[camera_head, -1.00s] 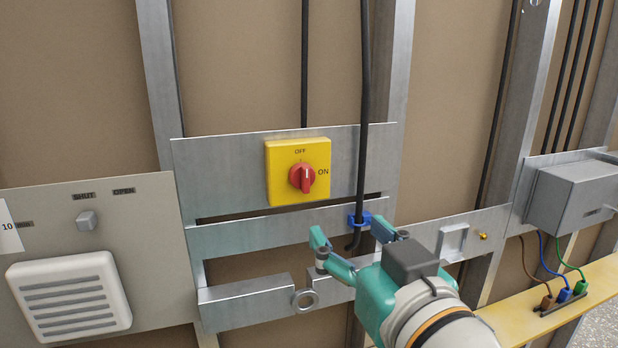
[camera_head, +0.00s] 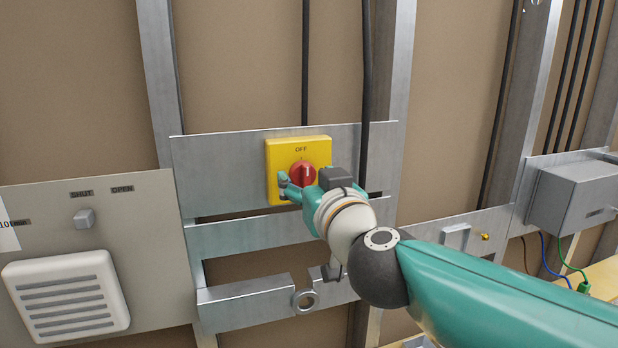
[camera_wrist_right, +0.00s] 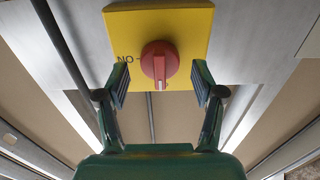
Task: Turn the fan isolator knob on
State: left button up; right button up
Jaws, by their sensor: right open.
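The fan isolator is a yellow box (camera_head: 272,160) on a metal plate. Its red knob (camera_head: 303,171) has its grip bar upright, with the pale mark towards the OFF label. The ON label is hidden behind my right gripper in the head view but shows in the wrist view. My right gripper (camera_head: 303,184) is open in front of the lower part of the box. In the wrist view the open fingers (camera_wrist_right: 161,84) lie on either side of the red knob (camera_wrist_right: 159,62), with gaps and no visible contact. My left gripper is out of view.
A black cable (camera_head: 365,90) runs down just right of the box. A panel with a SHUT/OPEN knob (camera_head: 84,218) and white vent (camera_head: 68,295) stands at left. A metal ring (camera_head: 305,300) is below, and a grey box (camera_head: 572,198) is at right.

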jog(key=shift+w+a, duration=0.15)
jog(key=shift+w, duration=0.35)
jog(key=c, duration=1.1)
